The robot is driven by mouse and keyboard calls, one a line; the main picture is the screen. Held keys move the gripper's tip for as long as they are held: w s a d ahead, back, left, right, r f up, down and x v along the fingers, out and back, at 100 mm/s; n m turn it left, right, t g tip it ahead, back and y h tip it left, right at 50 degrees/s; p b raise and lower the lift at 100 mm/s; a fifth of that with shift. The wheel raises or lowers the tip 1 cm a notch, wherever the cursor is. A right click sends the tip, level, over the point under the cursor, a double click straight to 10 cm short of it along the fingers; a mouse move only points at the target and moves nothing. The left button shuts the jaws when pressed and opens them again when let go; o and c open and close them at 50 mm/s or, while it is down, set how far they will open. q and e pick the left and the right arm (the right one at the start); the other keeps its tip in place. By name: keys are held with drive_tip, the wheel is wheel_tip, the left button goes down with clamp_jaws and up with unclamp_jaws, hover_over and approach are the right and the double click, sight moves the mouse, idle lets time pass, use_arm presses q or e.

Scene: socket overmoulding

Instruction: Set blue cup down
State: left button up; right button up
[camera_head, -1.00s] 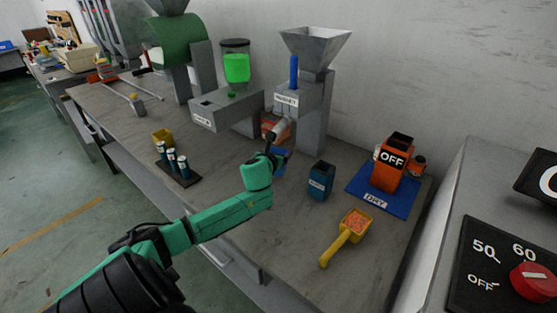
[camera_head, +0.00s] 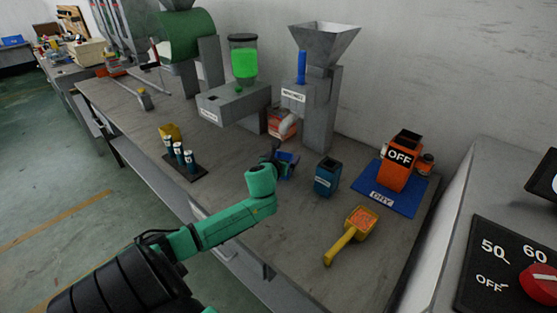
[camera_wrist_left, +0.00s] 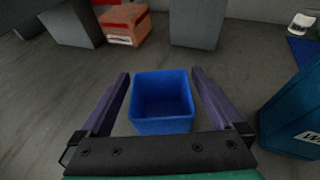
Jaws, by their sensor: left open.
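The blue cup (camera_wrist_left: 162,103) stands upright and empty on the grey bench in the left wrist view, between the two fingers of my left gripper (camera_wrist_left: 161,74). The fingers are spread, with a gap showing on each side of the cup. In the head view the blue cup (camera_head: 289,164) is on the bench in front of the magnet machine, partly hidden by my left gripper (camera_head: 277,158). My right gripper is in no view.
A dark teal bin (camera_head: 327,178) stands just right of the cup. A yellow scoop (camera_head: 352,235) with orange granules lies nearer. An orange box marked OFF (camera_head: 400,160) sits on a blue mat (camera_head: 385,197). The magnet machine (camera_head: 321,100) stands behind.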

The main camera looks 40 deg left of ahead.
use_arm(q)
drive_tip(key=p+v, duration=0.1)
drive_tip(key=v, duration=0.9)
drive_tip(key=shift+s+d+r, duration=0.15)
drive_tip(key=shift+s+r, duration=0.05)
drive_tip(key=shift+s, duration=0.1)
